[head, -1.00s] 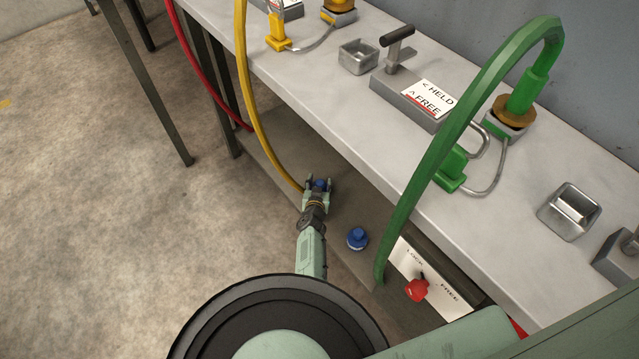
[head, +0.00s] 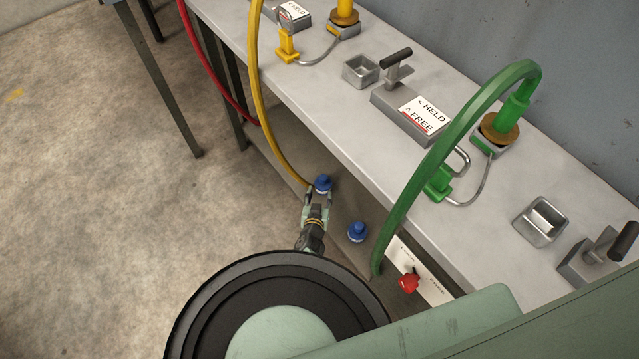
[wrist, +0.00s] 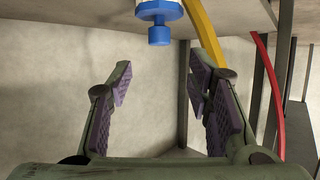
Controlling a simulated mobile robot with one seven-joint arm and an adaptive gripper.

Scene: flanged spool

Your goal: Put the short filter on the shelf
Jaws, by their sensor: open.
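One blue-topped filter (head: 323,184) stands on the grey lower shelf (head: 345,205) under the bench, near its front edge. A second blue-topped filter (head: 357,232) stands on that shelf, nearer my body. Which is the shorter cannot be told. My gripper (head: 318,201) is open and empty, on the near side of the first filter and apart from it. In the wrist view, a filter's blue cap and part of its white body (wrist: 159,12) show at the top edge, beyond the open fingers (wrist: 160,85); the rest is cut off.
A yellow hose (head: 258,110) comes down close beside the first filter. A green hose (head: 405,205) arches down right of the second filter, near a panel with a red knob (head: 408,283). The bench top (head: 320,85) overhangs the shelf.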

